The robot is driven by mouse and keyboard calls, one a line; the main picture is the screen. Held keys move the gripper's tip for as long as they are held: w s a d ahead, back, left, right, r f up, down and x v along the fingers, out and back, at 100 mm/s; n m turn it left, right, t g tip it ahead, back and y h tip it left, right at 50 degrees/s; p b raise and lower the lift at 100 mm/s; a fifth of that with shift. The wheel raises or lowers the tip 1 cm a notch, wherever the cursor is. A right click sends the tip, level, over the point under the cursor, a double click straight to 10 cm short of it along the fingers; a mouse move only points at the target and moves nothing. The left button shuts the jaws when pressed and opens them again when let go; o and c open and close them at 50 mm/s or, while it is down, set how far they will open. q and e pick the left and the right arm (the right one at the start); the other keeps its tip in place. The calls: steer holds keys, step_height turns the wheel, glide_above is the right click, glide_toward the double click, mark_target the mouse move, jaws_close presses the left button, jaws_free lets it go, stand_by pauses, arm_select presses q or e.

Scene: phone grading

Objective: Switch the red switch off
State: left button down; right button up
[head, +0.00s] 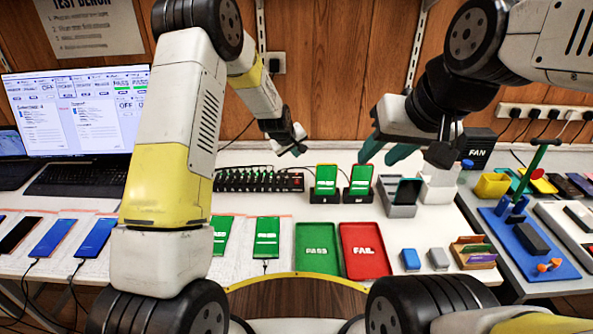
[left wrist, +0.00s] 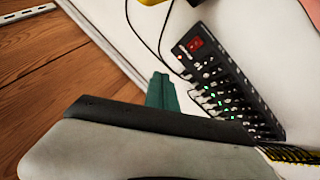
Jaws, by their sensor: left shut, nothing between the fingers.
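The red switch (left wrist: 195,43) is at one end of a black multi-port hub (left wrist: 235,88) in the left wrist view. In the head view the hub (head: 245,181) lies on the white table, its switch end to the right. Whether the switch is on or off is too small to tell. My left gripper (head: 297,150) is shut and empty, behind the hub's right end and apart from it. Its teal fingers show in the left wrist view (left wrist: 162,93), beside the hub. My right gripper (head: 387,154) has its teal fingers apart, empty, above the table.
Two phones on stands (head: 326,179) stand just right of the hub. A grey box (head: 400,207) and a fan box (head: 477,150) are further right. Green PASS (head: 318,264) and red FAIL (head: 364,263) trays lie in front. Cables run behind the hub.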

mark_target(296, 183)
arm_select(q)
steer(key=shift+s+f, duration=0.2)
steer(key=shift+f, duration=1.2)
steer(key=shift+s+f, duration=0.2)
steer(key=shift+f, duration=1.2)
steer(key=shift+s+f, duration=0.2)
steer(key=shift+f, duration=1.2)
steer(key=shift+f, duration=0.4)
steer(key=shift+s+f, duration=0.1)
steer(key=shift+f, duration=0.2)
steer(key=shift+r, duration=0.1)
steer(key=shift+r, duration=0.65)
steer(key=shift+w+r, duration=0.25)
steer(key=shift+r, duration=1)
steer(key=shift+w+r, duration=0.2)
steer(key=shift+r, duration=1.05)
